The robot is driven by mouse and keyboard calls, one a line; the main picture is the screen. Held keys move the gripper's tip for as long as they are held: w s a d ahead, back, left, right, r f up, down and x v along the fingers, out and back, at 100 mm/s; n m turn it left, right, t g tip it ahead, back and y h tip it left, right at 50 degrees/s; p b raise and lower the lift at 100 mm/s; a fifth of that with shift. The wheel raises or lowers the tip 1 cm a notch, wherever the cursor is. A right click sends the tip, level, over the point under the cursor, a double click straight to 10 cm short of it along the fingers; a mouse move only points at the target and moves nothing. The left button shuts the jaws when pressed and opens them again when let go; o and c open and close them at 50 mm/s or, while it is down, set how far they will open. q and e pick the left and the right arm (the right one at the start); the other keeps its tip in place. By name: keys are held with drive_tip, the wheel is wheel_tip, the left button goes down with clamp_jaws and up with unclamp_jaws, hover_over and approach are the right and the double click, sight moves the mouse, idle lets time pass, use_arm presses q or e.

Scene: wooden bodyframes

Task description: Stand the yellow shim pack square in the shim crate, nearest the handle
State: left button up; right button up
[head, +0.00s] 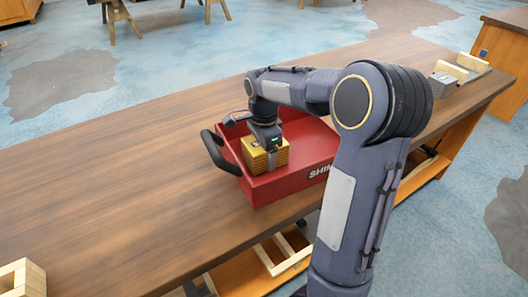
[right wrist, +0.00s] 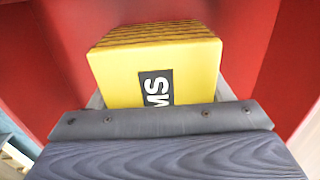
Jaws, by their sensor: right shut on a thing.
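The yellow shim pack (head: 280,157) is inside the red shim crate (head: 292,182), at the left end by the black handle (head: 220,152). It looks upright; in the head view I cannot tell whether its base touches the crate floor. My right gripper (head: 268,150) comes down from above and is shut on the pack. In the right wrist view the yellow pack (right wrist: 155,65) sits between the fingers (right wrist: 160,118), with a dark label on its face and red crate walls (right wrist: 265,40) around it. My left gripper is not in view.
The crate stands on a long wooden bench (head: 130,150) with free room to the left. Wooden blocks (head: 450,72) and a grey block (head: 441,86) lie at the bench's far right. A wooden piece (head: 22,278) is at the lower left. My right arm hides part of the crate.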

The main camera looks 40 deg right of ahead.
drive_tip(key=shift+f, duration=0.2)
drive_tip(key=o, duration=1.1)
drive_tip(key=shift+o, duration=0.2)
wheel_tip(320, 180, up, 12)
drive_tip(key=shift+r+p, duration=0.25)
drive_tip(key=shift+p, duration=1)
drive_tip(key=s+a+f+n+t+y, duration=0.2)
drive_tip(key=s+a+f+n, duration=0.1)
drive_tip(key=s+a+n, duration=0.5)
drive_tip(key=s+a+f+n+t+y, duration=0.1)
drive_tip(key=s+a+f+n+t, duration=0.2)
drive_tip(key=s+a+n, duration=0.5)
drive_tip(key=s+f+n, duration=0.1)
drive_tip(key=s+n, duration=0.1)
drive_tip(key=s, duration=0.2)
drive_tip(key=shift+n+t+y, duration=0.3)
drive_tip(key=shift+n+y, duration=0.1)
